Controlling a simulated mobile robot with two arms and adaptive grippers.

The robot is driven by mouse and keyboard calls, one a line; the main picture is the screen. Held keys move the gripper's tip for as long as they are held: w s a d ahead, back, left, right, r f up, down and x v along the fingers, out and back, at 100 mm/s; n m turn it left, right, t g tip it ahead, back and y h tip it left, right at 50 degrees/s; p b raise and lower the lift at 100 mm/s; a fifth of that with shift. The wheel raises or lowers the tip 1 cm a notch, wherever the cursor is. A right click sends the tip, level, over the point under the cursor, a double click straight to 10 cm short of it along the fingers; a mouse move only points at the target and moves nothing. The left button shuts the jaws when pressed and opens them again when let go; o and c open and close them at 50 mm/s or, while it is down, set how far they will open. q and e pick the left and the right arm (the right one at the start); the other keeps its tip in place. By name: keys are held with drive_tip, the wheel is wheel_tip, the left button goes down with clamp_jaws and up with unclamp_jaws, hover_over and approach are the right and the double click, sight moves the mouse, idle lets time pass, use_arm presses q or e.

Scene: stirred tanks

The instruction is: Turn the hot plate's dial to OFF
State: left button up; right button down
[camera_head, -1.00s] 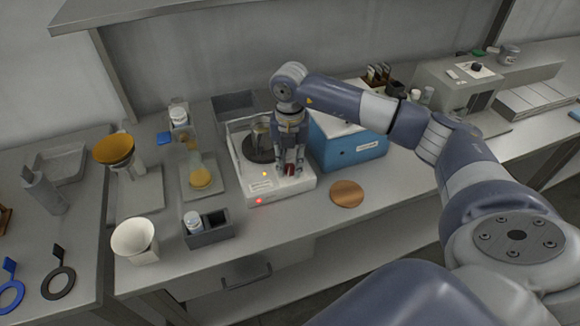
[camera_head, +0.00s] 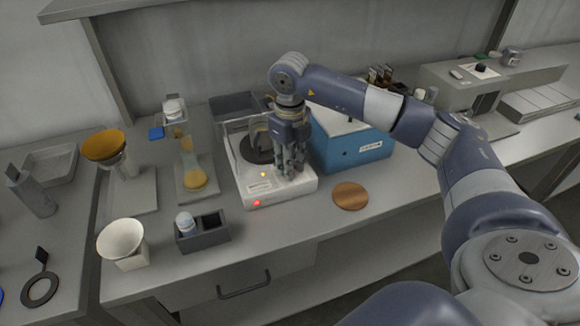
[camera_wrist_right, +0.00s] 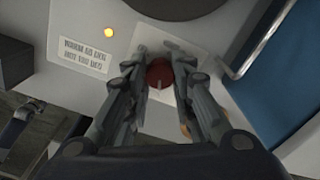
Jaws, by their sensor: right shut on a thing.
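The hot plate (camera_head: 243,187) is a white box with a dark round heating disc, seen in the head view at the middle of the bench. An amber light (camera_wrist_right: 109,32) and a label (camera_wrist_right: 83,52) show on its front, and a red light glows at its front corner (camera_head: 257,203). The dial (camera_wrist_right: 159,74) is a dark red knob with a pale line. My right gripper (camera_head: 289,169) points down over the front right of the hot plate. In the right wrist view its fingers (camera_wrist_right: 160,68) are shut on the dial, one on each side. The dial's markings are not readable.
A blue box (camera_head: 352,151) stands right beside the hot plate. A copper-coloured disc (camera_head: 350,196) lies in front of it. A grey holder with a white-capped bottle (camera_head: 203,236) stands front left, and a balance-like stand with a yellow-filled flask (camera_head: 194,179) stands to the left.

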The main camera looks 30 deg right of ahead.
drive_tip(key=n+b, duration=0.1)
drive_tip(key=n, duration=0.3)
drive_tip(key=shift+b, duration=0.35)
drive_tip(key=shift+n+b, duration=0.5)
drive_tip(key=shift+n, duration=1.4)
drive_tip(key=shift+r, duration=0.1)
drive_tip(key=c, duration=1.3)
unclamp_jaws()
drive_tip(key=shift+c, duration=0.2)
wheel_tip(320, 180, up, 12)
